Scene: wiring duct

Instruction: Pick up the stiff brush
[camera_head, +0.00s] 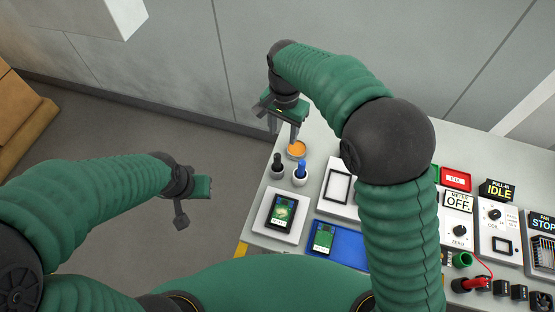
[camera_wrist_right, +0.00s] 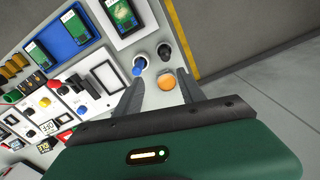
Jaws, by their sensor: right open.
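In the right wrist view the blue top (camera_wrist_right: 139,67) and black top (camera_wrist_right: 163,50) stand just beyond the fingertips.
A white tray with a green-screened device (camera_head: 283,211) and a blue mat (camera_head: 346,246) lie nearer me. A white frame (camera_head: 340,186) lies right of the holders. Switch panels (camera_head: 457,219) fill the right side. A wall stands behind the table.

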